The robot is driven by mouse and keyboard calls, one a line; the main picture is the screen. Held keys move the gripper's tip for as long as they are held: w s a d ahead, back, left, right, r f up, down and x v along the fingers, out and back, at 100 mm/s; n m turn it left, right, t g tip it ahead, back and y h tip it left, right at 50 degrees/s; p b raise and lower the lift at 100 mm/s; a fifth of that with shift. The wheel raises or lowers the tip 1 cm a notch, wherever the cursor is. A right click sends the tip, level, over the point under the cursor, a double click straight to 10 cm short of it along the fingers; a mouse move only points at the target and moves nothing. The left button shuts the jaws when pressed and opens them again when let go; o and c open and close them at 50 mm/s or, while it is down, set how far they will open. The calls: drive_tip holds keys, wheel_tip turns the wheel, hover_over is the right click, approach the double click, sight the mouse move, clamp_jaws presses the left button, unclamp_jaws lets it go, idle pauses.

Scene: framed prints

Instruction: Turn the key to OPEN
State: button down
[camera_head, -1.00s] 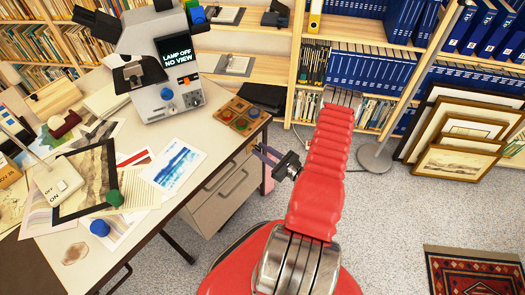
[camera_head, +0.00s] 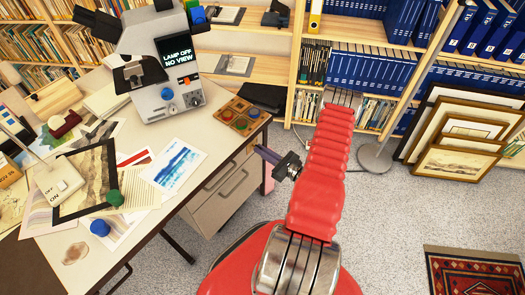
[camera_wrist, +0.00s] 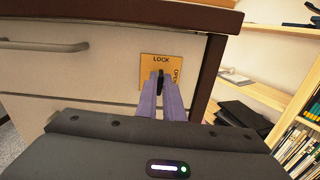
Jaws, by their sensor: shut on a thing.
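In the wrist view, a yellow plate (camera_wrist: 148,65) on the front of the drawer unit reads LOCK at its top and OPEN, turned sideways, on its right. A dark key (camera_wrist: 161,80) stands out from the plate, roughly upright below the word LOCK. My gripper (camera_wrist: 161,88) is shut on the key with its two purple-grey fingers, which hide part of it and the lower plate. In the head view, my gripper (camera_head: 264,153) reaches the right end of the drawer unit (camera_head: 225,192) under the desk; the key and plate do not show there.
The desk (camera_head: 150,190) overhangs the drawer unit, its dark edge (camera_wrist: 205,18) just above the plate. A drawer handle (camera_wrist: 45,46) is at the left. Shelves with books stand behind. A lamp base (camera_head: 374,156) and framed prints (camera_head: 455,140) are at right.

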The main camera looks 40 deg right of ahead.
drive_tip(key=m, duration=1)
drive_tip(key=shift+d, duration=0.25)
drive_tip(key=m, duration=0.3)
drive_tip(key=shift+f+m, duration=0.1)
drive_tip(key=shift+m, duration=0.3)
drive_tip(key=m, duration=0.3)
drive_tip(key=shift+f+m, duration=0.1)
drive_tip(key=shift+m, duration=0.2)
drive_tip(key=c, duration=1.9)
unclamp_jaws()
